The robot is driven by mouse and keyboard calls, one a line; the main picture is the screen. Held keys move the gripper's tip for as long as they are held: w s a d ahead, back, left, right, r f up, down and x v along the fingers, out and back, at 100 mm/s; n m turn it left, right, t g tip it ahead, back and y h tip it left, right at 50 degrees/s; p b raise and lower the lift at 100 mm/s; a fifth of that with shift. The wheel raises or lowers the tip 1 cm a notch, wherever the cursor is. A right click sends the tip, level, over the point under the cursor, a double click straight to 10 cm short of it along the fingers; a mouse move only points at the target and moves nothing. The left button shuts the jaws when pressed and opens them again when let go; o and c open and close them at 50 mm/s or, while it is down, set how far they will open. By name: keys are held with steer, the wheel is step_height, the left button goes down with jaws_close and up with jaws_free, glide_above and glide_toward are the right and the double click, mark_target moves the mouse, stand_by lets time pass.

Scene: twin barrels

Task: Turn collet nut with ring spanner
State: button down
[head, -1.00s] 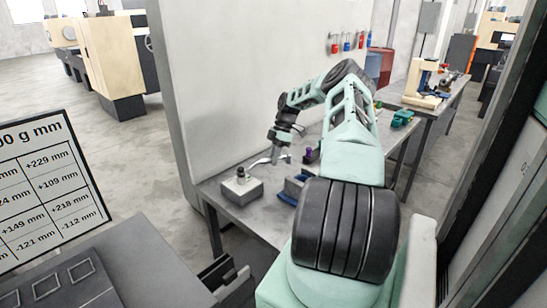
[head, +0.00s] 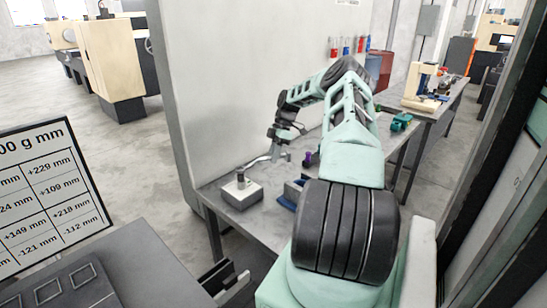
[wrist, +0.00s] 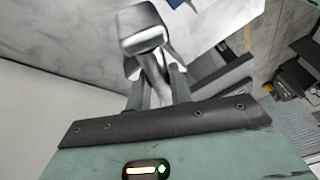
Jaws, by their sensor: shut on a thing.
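The grey metal spanner (head: 262,159) is held above the bench in the head view, its free end reaching left toward the grey block (head: 242,194). A small upright cylinder (head: 241,178), likely bearing the collet nut, stands on that block. I cannot tell whether the spanner's end touches it. My gripper (head: 280,154) is shut on the spanner to the right of the block. In the wrist view, the spanner's shaft (wrist: 156,78) runs up from between the jaws to a thick grey part. The nut cannot be made out there.
The metal bench (head: 235,215) stands against a pale wall panel (head: 245,80). A blue-and-grey fixture (head: 290,192) and a small purple item (head: 308,159) are near my arm. A further bench holds a cream machine (head: 424,88). The bench's front left is clear.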

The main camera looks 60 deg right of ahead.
steer(key=shift+r+p, duration=0.95)
steer(key=shift+r, duration=1.1)
